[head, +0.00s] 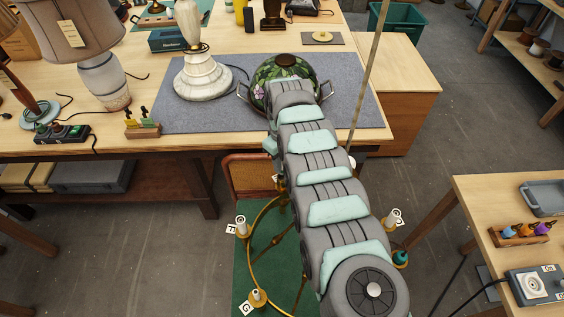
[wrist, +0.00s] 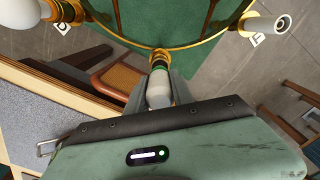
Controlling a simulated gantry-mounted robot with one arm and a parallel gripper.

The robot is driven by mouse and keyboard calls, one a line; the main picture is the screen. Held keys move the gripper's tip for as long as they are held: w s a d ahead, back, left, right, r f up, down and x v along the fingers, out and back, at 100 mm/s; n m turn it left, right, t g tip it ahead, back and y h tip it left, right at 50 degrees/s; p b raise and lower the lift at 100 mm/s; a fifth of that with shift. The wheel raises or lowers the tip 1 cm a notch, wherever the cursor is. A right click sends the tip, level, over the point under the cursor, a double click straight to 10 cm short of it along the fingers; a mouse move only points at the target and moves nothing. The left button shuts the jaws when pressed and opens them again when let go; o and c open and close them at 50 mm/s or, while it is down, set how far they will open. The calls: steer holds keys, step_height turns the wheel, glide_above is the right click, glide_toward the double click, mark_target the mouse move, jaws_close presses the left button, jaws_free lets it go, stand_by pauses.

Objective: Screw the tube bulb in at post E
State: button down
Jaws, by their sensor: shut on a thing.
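In the wrist view, my gripper (wrist: 160,98) is shut on a white tube bulb (wrist: 159,86), one finger on each side of it. The bulb is in line with a brass post (wrist: 160,58) with a dark green band, on the rim of a brass ring (wrist: 120,45). Its end meets the socket; how deep it sits I cannot tell. No letter tag shows at this post, so I cannot confirm it is E.
Other posts hold white bulbs at left (wrist: 64,10) and right (wrist: 268,25) in the wrist view. In the head view, a workbench mat (head: 205,115) carries a white lamp base (head: 203,78) and a green floral shade (head: 268,72). A side table (head: 480,190) stands at right.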

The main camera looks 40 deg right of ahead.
steer(key=shift+f+b, duration=0.85)
steer(key=shift+f, duration=0.7)
steer(key=shift+p, duration=0.5)
steer(key=shift+s+f, duration=0.1)
steer(key=shift+f, duration=0.05)
steer(key=c, duration=1.6)
jaws_free()
jaws_close()
